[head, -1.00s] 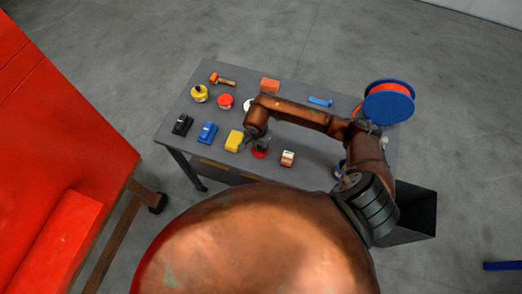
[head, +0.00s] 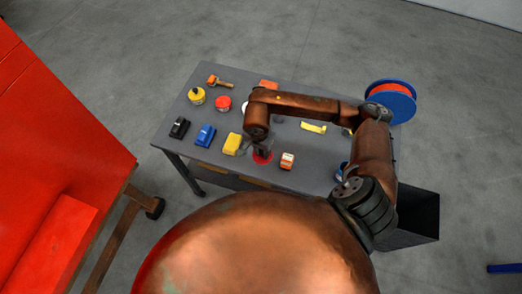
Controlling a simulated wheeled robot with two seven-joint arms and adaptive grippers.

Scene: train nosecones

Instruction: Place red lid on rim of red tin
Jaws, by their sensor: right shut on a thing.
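The red tin (head: 223,103), a small round can with a red top, stands on the table left of my right forearm. I cannot tell whether the lid touches the table. The lid is apart from the tin, nearer the front and to its right. My left gripper is not in view.
A yellow block (head: 232,144) lies just left of the lid, and an orange-and-white box (head: 287,160) stands just right. A blue block (head: 205,136), a black block (head: 179,127) and a yellow tin (head: 197,96) stand further left. A blue reel (head: 391,101) is at the right.

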